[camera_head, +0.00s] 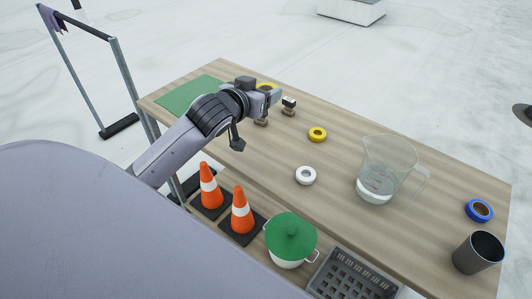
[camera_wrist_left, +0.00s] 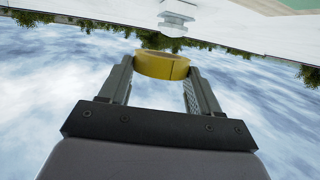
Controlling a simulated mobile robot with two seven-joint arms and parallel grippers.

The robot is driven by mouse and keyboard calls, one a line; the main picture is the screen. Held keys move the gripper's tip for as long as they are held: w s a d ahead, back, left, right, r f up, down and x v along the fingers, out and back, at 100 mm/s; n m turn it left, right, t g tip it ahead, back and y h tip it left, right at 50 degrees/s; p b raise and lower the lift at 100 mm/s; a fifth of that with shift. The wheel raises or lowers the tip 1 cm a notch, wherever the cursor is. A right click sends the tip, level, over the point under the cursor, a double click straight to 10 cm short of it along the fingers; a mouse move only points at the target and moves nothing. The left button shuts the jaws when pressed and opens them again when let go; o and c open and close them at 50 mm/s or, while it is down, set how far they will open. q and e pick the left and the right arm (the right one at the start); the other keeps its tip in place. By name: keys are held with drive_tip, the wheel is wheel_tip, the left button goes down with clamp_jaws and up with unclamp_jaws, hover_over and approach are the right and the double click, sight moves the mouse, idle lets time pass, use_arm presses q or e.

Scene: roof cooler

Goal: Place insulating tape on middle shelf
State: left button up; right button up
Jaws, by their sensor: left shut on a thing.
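My left gripper (camera_head: 270,95) is shut on a yellow roll of tape (camera_head: 265,86), above the far left part of the wooden table. The left wrist view shows the held yellow roll (camera_wrist_left: 162,66) between the two fingers, with sky behind it. Another yellow roll (camera_head: 317,134) lies mid-table, a white roll (camera_head: 306,175) nearer, and a blue roll (camera_head: 479,211) at the far right. Below the table's near edge is a wooden surface, partly hidden; I cannot tell which shelf it is. My right gripper is not in view.
Two orange cones (camera_head: 241,210), a pot with a green lid (camera_head: 291,238) and a grey crate (camera_head: 350,278) stand along the near side. A clear jug (camera_head: 385,168) and a dark cup (camera_head: 478,252) stand at the right. A green mat (camera_head: 190,95) lies at the left end.

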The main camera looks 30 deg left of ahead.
sight(262, 159)
use_arm(q)
wheel_tip(262, 159, down, 20)
drive_tip(key=shift+r, duration=0.15)
idle(0.6)
drive_tip(key=shift+f, duration=0.25)
drive_tip(key=o, duration=1.1)
drive_tip(key=shift+r, duration=0.15)
